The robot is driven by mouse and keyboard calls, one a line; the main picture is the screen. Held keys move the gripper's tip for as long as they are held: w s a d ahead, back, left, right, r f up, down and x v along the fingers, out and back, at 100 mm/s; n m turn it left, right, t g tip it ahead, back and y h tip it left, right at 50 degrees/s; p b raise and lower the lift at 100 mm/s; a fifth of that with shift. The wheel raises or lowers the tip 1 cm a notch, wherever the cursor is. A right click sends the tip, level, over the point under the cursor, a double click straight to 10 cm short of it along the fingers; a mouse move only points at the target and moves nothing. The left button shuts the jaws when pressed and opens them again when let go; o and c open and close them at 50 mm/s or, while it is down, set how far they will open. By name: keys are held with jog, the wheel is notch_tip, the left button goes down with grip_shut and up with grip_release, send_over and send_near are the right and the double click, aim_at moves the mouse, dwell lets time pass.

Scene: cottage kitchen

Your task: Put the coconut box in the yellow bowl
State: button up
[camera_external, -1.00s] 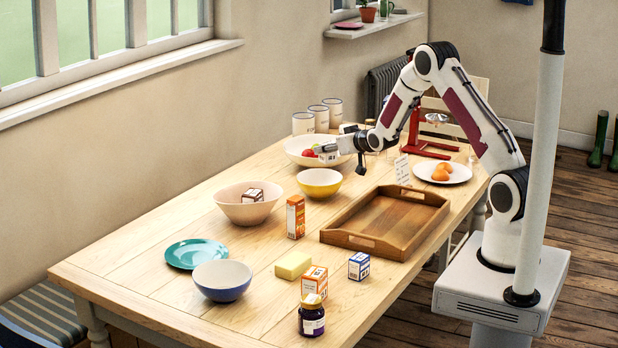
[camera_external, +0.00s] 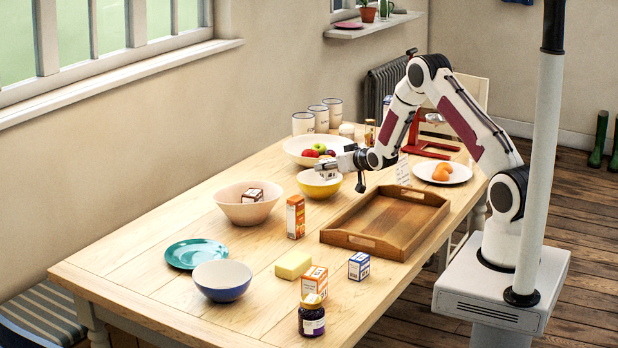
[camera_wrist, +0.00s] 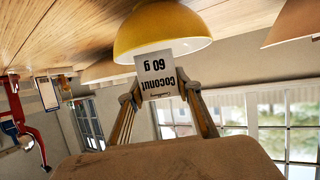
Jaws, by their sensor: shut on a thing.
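The coconut box (camera_wrist: 160,76) is small and white, printed "Coconut 60 g", and looks upside down in the wrist view. My gripper (camera_wrist: 160,92) is shut on it, one finger at each side. The yellow bowl (camera_wrist: 165,28) lies beyond the box in the wrist view, and the box overlaps its rim in the picture. In the external view my gripper (camera_external: 327,171) is low at the yellow bowl (camera_external: 318,189), over its rim area. The box is hard to make out there, and I cannot tell whether any of it is inside the bowl.
A fruit bowl (camera_external: 303,150) stands just behind the yellow bowl. A pink bowl (camera_external: 247,212) holding a small box is to the left. A tall orange box (camera_external: 295,217) and wooden tray (camera_external: 342,239) are in front.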

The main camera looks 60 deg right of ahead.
aim_at(330, 173)
jog(key=shift+f, duration=1.1)
jog(key=shift+f, duration=0.6)
jog(key=o, duration=1.1)
jog(key=shift+r, duration=0.2)
jog(key=shift+r, duration=0.45)
jog(key=v, duration=1.2)
